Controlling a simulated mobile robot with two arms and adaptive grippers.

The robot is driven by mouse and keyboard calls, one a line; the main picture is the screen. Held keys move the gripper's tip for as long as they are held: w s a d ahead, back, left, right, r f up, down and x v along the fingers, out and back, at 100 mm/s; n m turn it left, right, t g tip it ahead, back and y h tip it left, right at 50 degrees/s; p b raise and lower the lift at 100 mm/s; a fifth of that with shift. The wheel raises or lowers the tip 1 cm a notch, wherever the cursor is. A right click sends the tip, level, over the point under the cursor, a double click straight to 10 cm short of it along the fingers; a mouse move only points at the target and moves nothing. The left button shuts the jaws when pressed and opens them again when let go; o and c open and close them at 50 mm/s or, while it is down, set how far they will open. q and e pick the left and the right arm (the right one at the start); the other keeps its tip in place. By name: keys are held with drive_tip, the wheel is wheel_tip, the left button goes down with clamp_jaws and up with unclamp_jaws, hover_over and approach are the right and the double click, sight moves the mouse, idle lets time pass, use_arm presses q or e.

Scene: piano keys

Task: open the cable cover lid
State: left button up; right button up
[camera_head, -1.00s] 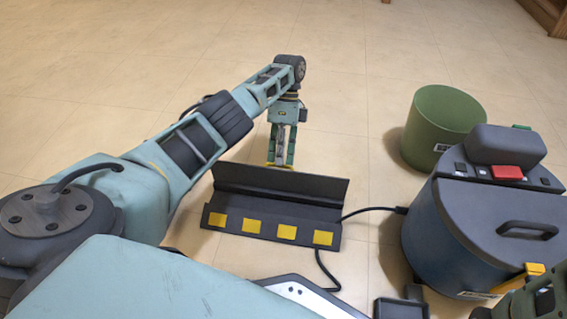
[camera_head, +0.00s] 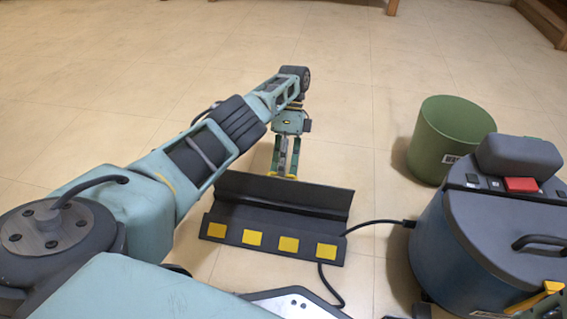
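The cable cover (camera_head: 297,216) is a long dark trough on the floor in the middle, with a row of yellow squares on its sloped front. Its dark lid (camera_head: 315,195) stands raised along the back edge, so the inside shows. My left gripper (camera_head: 281,176) points down just behind the lid's top edge.
A black cable (camera_head: 378,226) runs from the cover's right end to a blue-grey round machine (camera_head: 450,235) with a red button. A green round container (camera_head: 440,150) stands behind it. The tiled floor (camera_head: 150,125) is clear behind and left of the cover.

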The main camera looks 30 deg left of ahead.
use_arm(q)
drive_tip(key=shift+o, duration=0.4)
drive_tip(key=shift+s+d+f, duration=0.25)
drive_tip(key=shift+f, duration=0.4)
drive_tip(key=shift+w+r, duration=0.1)
drive_tip(key=shift+r, duration=0.1)
drive_tip(key=shift+a, duration=0.1)
